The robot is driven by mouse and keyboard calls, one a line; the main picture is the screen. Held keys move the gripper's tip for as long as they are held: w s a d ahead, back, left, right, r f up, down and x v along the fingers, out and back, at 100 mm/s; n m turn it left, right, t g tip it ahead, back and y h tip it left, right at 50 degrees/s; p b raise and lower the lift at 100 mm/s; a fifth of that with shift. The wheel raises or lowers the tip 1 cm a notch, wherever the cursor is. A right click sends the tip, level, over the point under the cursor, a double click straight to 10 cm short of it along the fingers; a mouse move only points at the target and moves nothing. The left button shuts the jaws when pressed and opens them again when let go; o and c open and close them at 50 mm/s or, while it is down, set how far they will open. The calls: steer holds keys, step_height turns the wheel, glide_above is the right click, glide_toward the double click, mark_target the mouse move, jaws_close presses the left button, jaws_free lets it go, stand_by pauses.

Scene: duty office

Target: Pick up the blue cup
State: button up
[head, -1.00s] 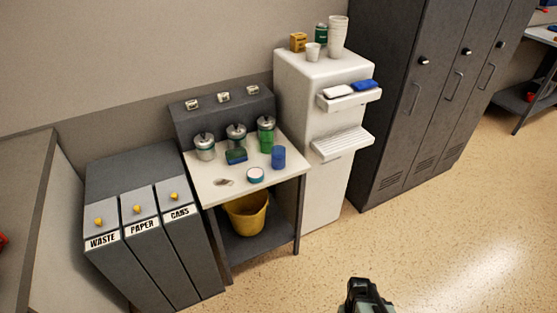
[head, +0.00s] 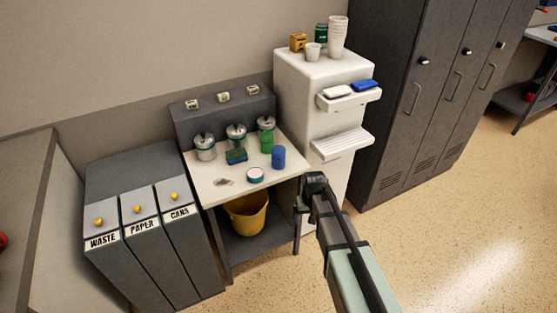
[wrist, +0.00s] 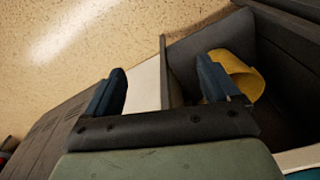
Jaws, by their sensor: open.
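The blue cup (head: 278,157) stands upright on the right side of the small white-topped table (head: 205,188) in the head view. My gripper (head: 299,205) is at the table's right front edge, to the right of and lower in the picture than the cup, and apart from it. In the wrist view the two fingers of my gripper (wrist: 165,88) are spread with nothing held between them. The cup does not show in the wrist view.
A yellow bucket (head: 248,215) sits beneath. A white dispenser (head: 310,90) stands right, bins (head: 150,240) left.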

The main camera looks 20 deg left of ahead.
mark_target(278, 157)
steer(key=w+a+r+n, duration=0.4)
steer(key=w+a+r, duration=0.2)
steer(key=r, duration=0.2)
steer(key=w+a+r+n, duration=0.4)
steer(key=w+a+r, duration=0.2)
steer(key=r, duration=0.2)
steer(key=w+a+r+n, duration=0.4)
steer(key=w+a+r, duration=0.2)
steer(key=r, duration=0.3)
steer(key=f+n, duration=0.3)
steer(key=f, duration=0.1)
steer(key=s+f+n, duration=0.1)
steer(key=f+n, duration=0.2)
steer(key=f, duration=0.2)
steer(key=s+d+f+n, duration=0.1)
steer(key=f+n, duration=0.2)
steer(key=f, duration=0.2)
steer(key=shift+s+n+g, duration=0.1)
steer(key=shift+n+g, duration=0.2)
steer(key=shift+g, duration=0.1)
steer(key=c, duration=1.1)
